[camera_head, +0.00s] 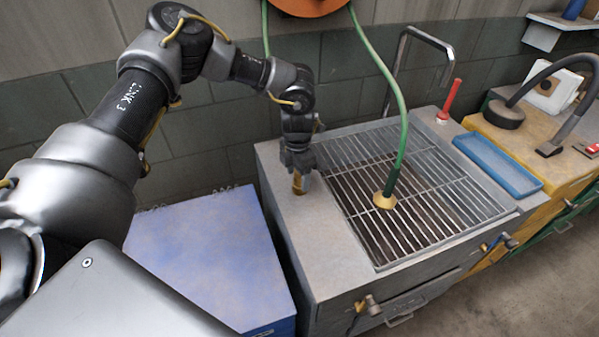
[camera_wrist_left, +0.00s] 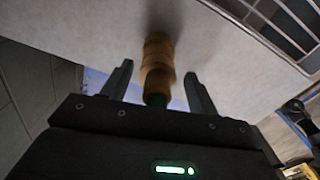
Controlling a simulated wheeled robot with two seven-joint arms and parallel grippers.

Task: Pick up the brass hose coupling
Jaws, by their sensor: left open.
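A brass hose coupling (camera_head: 298,184) stands on the grey ledge left of the sink grate. In the left wrist view the brass coupling (camera_wrist_left: 157,62) shows ribbed, with a dark green part at its near end. My left gripper (camera_head: 299,170) is above the ledge at the coupling, partly covering it in the head view. In the left wrist view my left gripper (camera_wrist_left: 159,74) is open, with one finger on each side of the coupling and visible gaps to both. My right gripper is not in view.
A metal grate (camera_head: 350,180) covers the sink, and a green hose (camera_head: 404,130) with a brass end (camera_head: 384,201) hangs over it. A tall metal tap (camera_head: 430,38), a red-handled thing (camera_head: 451,97) and a blue tray (camera_head: 497,164) stand right. A blue box (camera_head: 205,260) stands left.

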